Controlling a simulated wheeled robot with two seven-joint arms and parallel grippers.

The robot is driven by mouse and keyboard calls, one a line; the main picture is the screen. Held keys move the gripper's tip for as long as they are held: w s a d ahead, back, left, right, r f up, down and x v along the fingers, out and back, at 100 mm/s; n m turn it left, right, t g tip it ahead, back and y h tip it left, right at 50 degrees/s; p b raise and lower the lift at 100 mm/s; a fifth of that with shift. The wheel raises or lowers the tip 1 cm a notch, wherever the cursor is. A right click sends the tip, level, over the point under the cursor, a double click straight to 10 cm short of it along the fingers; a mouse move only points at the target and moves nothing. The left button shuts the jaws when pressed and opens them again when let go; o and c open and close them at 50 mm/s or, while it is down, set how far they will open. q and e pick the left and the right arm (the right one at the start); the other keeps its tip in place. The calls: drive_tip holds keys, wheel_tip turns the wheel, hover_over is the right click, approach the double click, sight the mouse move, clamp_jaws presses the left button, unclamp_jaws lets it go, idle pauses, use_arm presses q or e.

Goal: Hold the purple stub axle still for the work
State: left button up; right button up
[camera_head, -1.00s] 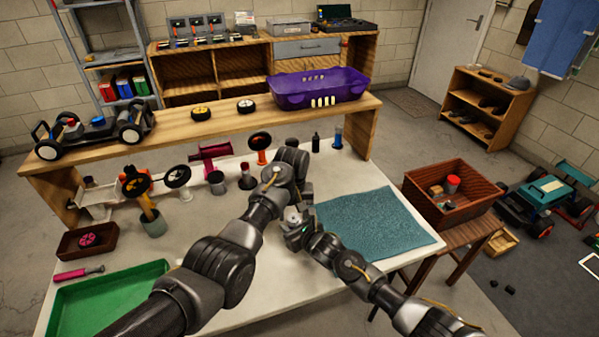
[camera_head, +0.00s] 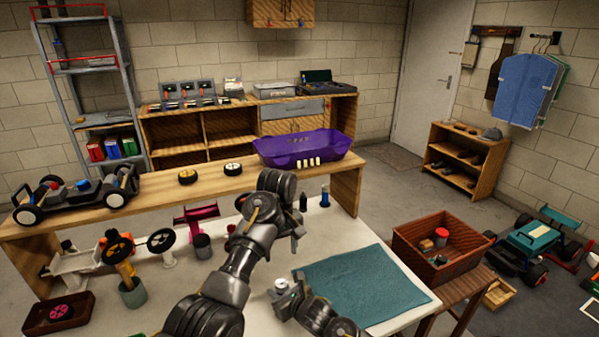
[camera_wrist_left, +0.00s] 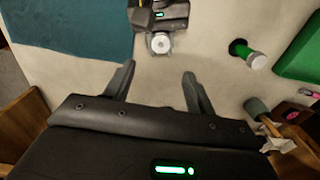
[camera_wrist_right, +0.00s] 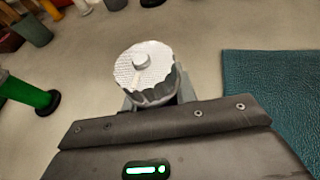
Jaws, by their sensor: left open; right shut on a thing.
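My right gripper (camera_wrist_right: 155,97) is shut on a round, ribbed part with a pale grey-white face (camera_wrist_right: 144,66) and a small central stub. The held part also shows as a small pale disc in the head view (camera_head: 281,284) and in the left wrist view (camera_wrist_left: 160,43). It does not look purple; I cannot pick out a purple stub axle for certain. My left gripper (camera_wrist_left: 160,72) is open and empty, its fingers pointing toward the right gripper and the held part, apart from them.
A teal mat (camera_head: 368,284) lies on the white table beside the right gripper. Stands and a steering wheel (camera_head: 161,240) are at the table's left. A purple tub-shaped shell (camera_head: 305,146) sits on the wooden bench behind. A wooden crate (camera_head: 400,247) stands at the right.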

sight(282, 282)
use_arm(q)
wheel_tip(282, 282, down, 12)
drive_tip(key=shift+a+r, duration=0.1)
drive_tip(key=shift+r, duration=0.15)
drive_tip(key=shift+f+n, duration=0.15)
drive_tip(key=shift+n, duration=0.45)
drive_tip(key=n, duration=0.3)
drive_tip(key=shift+n, duration=0.4)
wheel_tip(282, 282, up, 12)
drive_tip(key=w+d+f+m+t+h, duration=0.1)
drive_tip(key=w+t+h, duration=0.1)
drive_tip(key=w, duration=0.4)
drive_tip(key=w+d+f+t+h, duration=0.1)
drive_tip(key=w+h, duration=0.1)
drive_tip(key=w, duration=0.3)
drive_tip(key=w+d+r+t+h, duration=0.1)
drive_tip(key=w+d+r+h, duration=0.1)
drive_tip(key=r, duration=0.6)
drive_tip(key=w+d+r+t+h, duration=0.1)
drive_tip(key=w+d+r+h, duration=0.1)
drive_tip(key=r, duration=0.5)
drive_tip(key=shift+w+d+r, duration=0.35)
drive_tip(key=shift+w, duration=0.1)
